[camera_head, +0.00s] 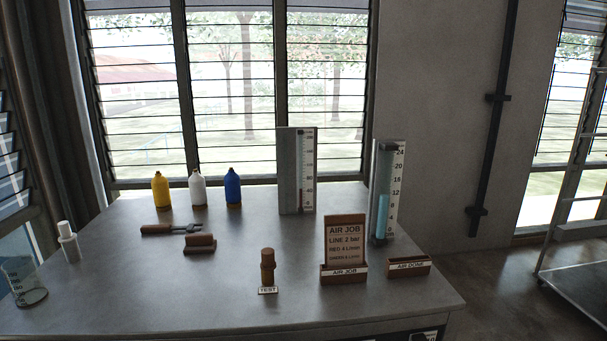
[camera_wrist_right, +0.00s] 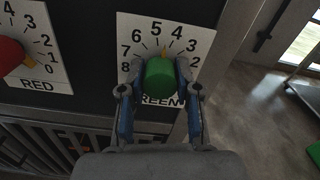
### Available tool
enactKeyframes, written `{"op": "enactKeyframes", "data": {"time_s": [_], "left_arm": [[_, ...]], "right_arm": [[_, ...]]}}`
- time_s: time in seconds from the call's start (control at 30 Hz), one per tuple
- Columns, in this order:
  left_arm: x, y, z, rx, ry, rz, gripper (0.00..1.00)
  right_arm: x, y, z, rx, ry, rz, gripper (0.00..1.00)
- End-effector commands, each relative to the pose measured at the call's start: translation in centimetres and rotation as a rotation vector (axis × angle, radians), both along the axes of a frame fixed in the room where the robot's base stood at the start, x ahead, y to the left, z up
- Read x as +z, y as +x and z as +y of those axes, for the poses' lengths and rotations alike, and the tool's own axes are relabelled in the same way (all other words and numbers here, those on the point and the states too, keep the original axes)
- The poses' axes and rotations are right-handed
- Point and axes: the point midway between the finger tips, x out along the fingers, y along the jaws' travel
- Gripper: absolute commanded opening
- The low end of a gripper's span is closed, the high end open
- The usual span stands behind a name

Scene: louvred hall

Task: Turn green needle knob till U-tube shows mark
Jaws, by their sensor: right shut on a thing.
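In the right wrist view, my right gripper (camera_wrist_right: 157,82) is shut on the green knob (camera_wrist_right: 160,76), one finger on each side. The knob's orange pointer sits between 4 and 5 on its white dial plate (camera_wrist_right: 140,27). In the head view, a tall gauge (camera_head: 383,210) holds a light blue column with its top near 12. A second upright gauge (camera_head: 291,170) behind it has a thin reddish column. I cannot tell which is the U-tube. A job card (camera_head: 345,240) reads AIR JOB, LINE 2 bar, RED 4 L/min; its last line is blurred. My left gripper is not in view.
A red knob (camera_wrist_right: 10,56) with its own dial is left of the green one. On the bench (camera_head: 130,300) stand yellow, white and blue bottles (camera_head: 198,190), a wrench (camera_head: 172,229), a TEST-labelled piece (camera_head: 268,268) and an AIR DONE holder (camera_head: 408,266).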

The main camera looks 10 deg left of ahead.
Motion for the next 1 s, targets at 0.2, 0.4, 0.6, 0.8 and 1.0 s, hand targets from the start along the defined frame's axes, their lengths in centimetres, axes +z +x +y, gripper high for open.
{"op": "enactKeyframes", "data": {"time_s": [0.2, 0.4, 0.6, 0.8, 1.0], "left_arm": [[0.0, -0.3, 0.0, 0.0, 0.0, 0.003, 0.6], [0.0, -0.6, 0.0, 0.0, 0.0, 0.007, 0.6], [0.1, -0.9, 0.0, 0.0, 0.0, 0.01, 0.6], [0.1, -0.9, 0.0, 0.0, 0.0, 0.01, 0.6], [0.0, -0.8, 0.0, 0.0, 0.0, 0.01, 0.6]], "right_arm": [[-0.1, 0.0, 0.0, 0.0, -0.001, 0.003, 0.61], [-0.1, 0.0, 0.0, 0.0, 0.0, 0.001, 0.61], [-0.1, -1.3, -0.4, -0.001, -0.002, 0.002, 0.61], [-0.1, -3.8, -1.4, 0.0, 0.0, 0.002, 0.61], [-0.1, -6.0, -2.2, 0.0, -0.001, 0.002, 0.61]]}}
